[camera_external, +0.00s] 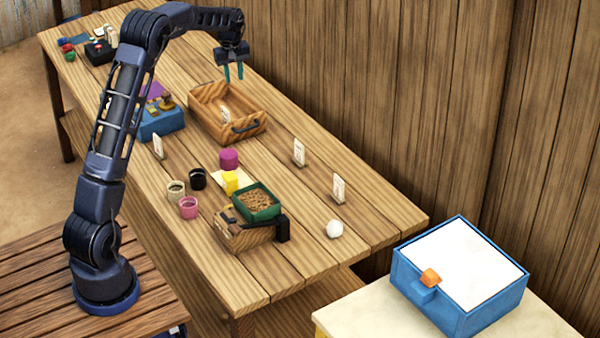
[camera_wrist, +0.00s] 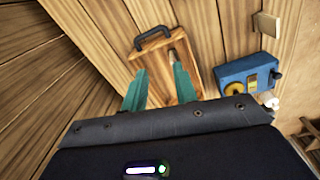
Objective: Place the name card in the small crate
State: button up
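A wooden crate with a dark handle (camera_external: 208,127) stands on the long table; it also shows in the wrist view (camera_wrist: 155,60). A small white card (camera_external: 225,115) stands inside it near the handle end, and a small pale shape there shows in the wrist view (camera_wrist: 177,57). My gripper (camera_external: 233,78) hangs above the crate's far part. Its two teal fingers (camera_wrist: 160,67) are apart, with nothing seen between them. Other white cards stand on the table: one left of the crate (camera_external: 158,147) and two to the right (camera_external: 299,152), (camera_external: 338,188). I cannot read any card.
A blue box with a yellow dial (camera_external: 160,124) stands close left of the crate. Small pots (camera_external: 188,207), a magenta cylinder (camera_external: 228,159), a green tray (camera_external: 256,202) and a white ball (camera_external: 334,229) are nearer. A wooden wall (camera_external: 400,100) runs behind the table.

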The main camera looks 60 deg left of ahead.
jog(key=s+d+r+m+t, duration=0.1)
jog(key=s+d+r+m, duration=0.2)
jog(key=s+d+r, duration=0.45)
jog(key=s+d+r+m, duration=0.2)
jog(key=s+d+r, duration=0.2)
jog(key=d, duration=0.7)
jog(key=s+d+r+m+t, duration=0.1)
jog(key=s+d+r+m, duration=0.2)
jog(key=s+d+r, duration=0.45)
jog(key=s+d+f+m+t, duration=0.1)
jog(key=s+d+f+m, duration=0.2)
jog(key=s+d, duration=0.5)
jog(key=s+d+f+m, duration=0.3)
jog(key=s+d, duration=0.5)
jog(key=s, duration=0.8)
jog(key=shift+s+d+m+t, duration=0.35)
jog(key=shift+s+m+t, duration=0.05)
jog(key=shift+m, duration=0.3)
